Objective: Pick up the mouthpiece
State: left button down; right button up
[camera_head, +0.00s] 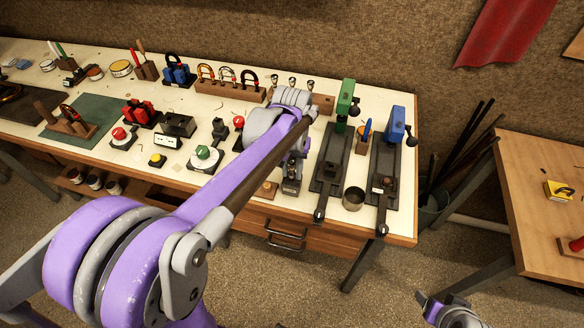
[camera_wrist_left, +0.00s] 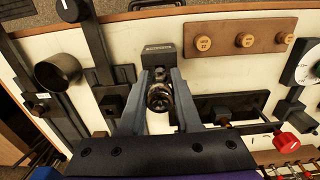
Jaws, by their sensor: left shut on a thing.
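My left gripper (camera_head: 291,180) reaches down over the near edge of the workbench in the head view. In the left wrist view its two grey fingers (camera_wrist_left: 158,92) are shut on a shiny dark metal piece, which looks like the mouthpiece (camera_wrist_left: 158,98). A dark block (camera_wrist_left: 158,49) shows just beyond the fingertips. I cannot tell whether the mouthpiece still touches anything below it. In the head view my arm and fingers largely hide it. My right gripper (camera_head: 440,306) is at the lower right, away from the bench, and its jaws are unclear.
A metal cup (camera_head: 353,198) stands near the bench's front right corner, also in the wrist view (camera_wrist_left: 61,73). Green (camera_head: 345,100) and blue (camera_head: 393,124) bench tools stand close right of my gripper. A board with wooden knobs (camera_wrist_left: 245,40) lies beside it. Another table (camera_head: 545,165) stands right.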

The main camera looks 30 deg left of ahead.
pick_arm(q)
notch_tip(320, 180, up, 10)
jog(key=shift+r, duration=0.1)
pick_arm(e)
jog(key=shift+w+r, duration=0.15)
jog(key=shift+r, duration=0.2)
pick_arm(q)
jog(key=shift+p, duration=0.3)
pick_arm(e)
jog(key=shift+r, duration=0.1)
pick_arm(q)
jog(key=shift+r+p, duration=0.8)
jog(key=shift+r, duration=0.8)
pick_arm(e)
jog(key=shift+w+r, duration=0.3)
jog(key=shift+r, duration=0.3)
jog(key=shift+w+r, duration=0.3)
jog(key=shift+r, duration=0.3)
pick_arm(q)
jog(key=shift+f, duration=0.1)
